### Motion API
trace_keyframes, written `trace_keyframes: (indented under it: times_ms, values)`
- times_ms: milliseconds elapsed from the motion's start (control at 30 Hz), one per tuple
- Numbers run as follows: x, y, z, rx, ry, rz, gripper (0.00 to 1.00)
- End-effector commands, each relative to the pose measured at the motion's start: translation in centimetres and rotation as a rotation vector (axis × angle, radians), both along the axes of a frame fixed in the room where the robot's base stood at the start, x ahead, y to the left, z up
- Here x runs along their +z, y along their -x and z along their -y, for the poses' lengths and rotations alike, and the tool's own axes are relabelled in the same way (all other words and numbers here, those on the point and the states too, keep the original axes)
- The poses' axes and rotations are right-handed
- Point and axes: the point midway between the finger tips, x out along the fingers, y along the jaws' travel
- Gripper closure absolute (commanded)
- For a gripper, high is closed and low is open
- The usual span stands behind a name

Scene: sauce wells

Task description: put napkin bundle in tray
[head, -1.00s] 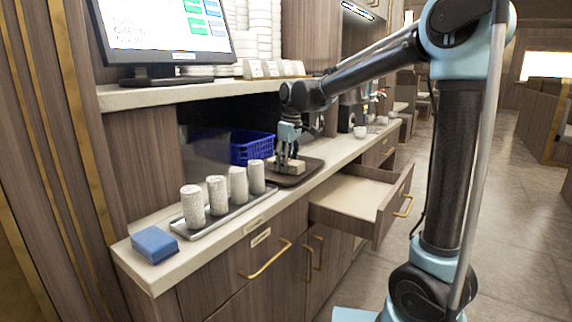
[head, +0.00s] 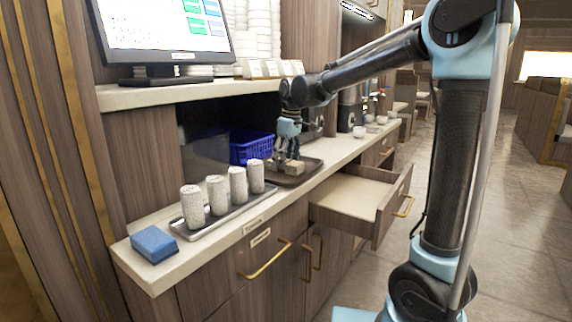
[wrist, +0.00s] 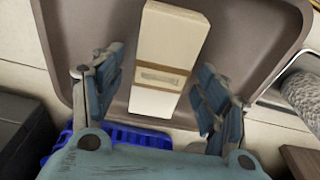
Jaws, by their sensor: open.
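The napkin bundle (head: 297,168) is a cream block with a brown band round its middle. It lies on the dark brown tray (head: 313,166) on the counter. In the wrist view the bundle (wrist: 172,50) lies inside the rim of the tray (wrist: 75,32). My gripper (head: 287,162) is just above the tray, beside the bundle in the head view. In the wrist view my gripper (wrist: 158,75) is open, with one finger on each side of the bundle and gaps between them. The bundle's underside is hidden.
A blue basket (head: 250,147) stands behind the tray. Several speckled cups or rolls (head: 217,195) stand on a grey tray (head: 243,207) to its left. A blue block (head: 154,244) lies at the counter's near end. An open drawer (head: 352,194) juts out below. A shelf (head: 190,92) hangs above.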

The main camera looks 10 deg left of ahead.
Motion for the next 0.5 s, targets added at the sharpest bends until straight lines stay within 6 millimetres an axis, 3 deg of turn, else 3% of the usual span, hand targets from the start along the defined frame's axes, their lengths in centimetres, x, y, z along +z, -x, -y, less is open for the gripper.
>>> trace_keyframes:
  times_ms: [500]
  values:
    - [8.9, 0.4, 1.0, 0.001, 0.000, 0.000, 0.32]
